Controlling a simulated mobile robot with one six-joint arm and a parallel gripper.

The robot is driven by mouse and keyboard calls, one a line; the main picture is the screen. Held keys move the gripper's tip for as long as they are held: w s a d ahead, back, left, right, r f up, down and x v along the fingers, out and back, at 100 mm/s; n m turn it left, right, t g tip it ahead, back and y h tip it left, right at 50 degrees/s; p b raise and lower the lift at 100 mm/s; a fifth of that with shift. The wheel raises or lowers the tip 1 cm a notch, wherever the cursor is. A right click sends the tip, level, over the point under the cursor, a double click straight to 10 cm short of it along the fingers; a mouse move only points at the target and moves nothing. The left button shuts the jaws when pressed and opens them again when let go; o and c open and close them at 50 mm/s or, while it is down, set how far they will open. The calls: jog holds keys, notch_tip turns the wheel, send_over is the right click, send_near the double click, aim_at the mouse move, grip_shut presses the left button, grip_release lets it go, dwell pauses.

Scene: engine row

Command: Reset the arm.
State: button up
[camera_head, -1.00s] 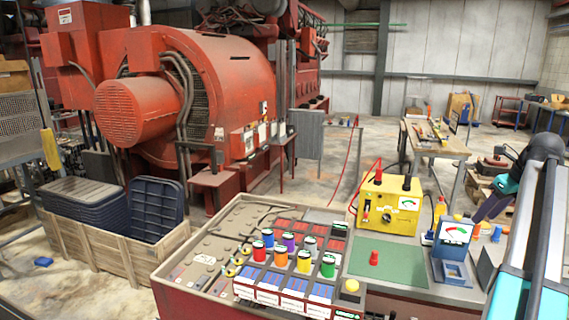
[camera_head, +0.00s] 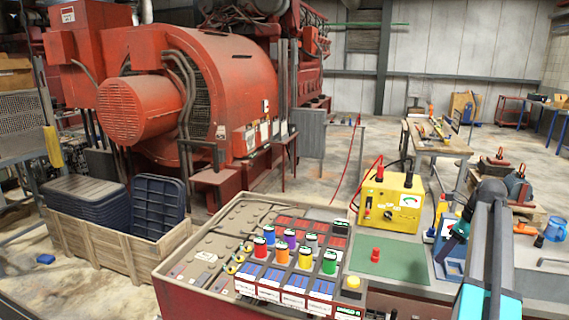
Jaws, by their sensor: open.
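My arm comes in at the lower right, folded over at a dark joint. My gripper (camera_head: 443,255), dark with a teal part above it, points down and left at the bench's right part. Its jaws are open and small in this view, with nothing seen between them. It is in front of the small blue meter (camera_head: 447,226) and covers part of it. I cannot tell whether it touches the blue tray there.
A yellow test box (camera_head: 388,200) stands on the bench behind a green mat (camera_head: 375,257) with a red knob (camera_head: 375,255). Several coloured caps (camera_head: 305,258) stand left of it. A blue bucket (camera_head: 556,229) is at the far right. A wooden crate (camera_head: 110,245) stands left.

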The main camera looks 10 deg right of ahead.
jog(key=s+a+f+n+g+b, duration=0.15)
jog(key=a+f+n, duration=0.35)
jog(key=a+f, duration=0.65)
jog(key=s+a+f+n+g+b, duration=0.15)
jog(key=a+f+n, duration=0.25)
jog(key=a+f, duration=0.75)
jog(key=s+a+f+n+g+b, duration=0.1)
jog(key=s+a+f+n+g, duration=0.3)
jog(key=f, duration=1.2)
jog(key=s+a+f+n+b, duration=0.1)
jog(key=s+a+f+n, duration=0.4)
jog(key=s, duration=0.4)
jog(key=s+a+f+n+g+h+b, duration=0.1)
jog(key=s+a+f+n, duration=0.5)
jog(key=s+a+f, duration=0.2)
jog(key=s+a+f+n+g+b, duration=0.1)
jog(key=s+a+f+n, duration=0.4)
jog(key=s+f, duration=0.3)
jog(key=shift+s+a+f+n+h, duration=0.35)
jog(key=shift+s+a, duration=0.3)
jog(key=shift+s, duration=0.45)
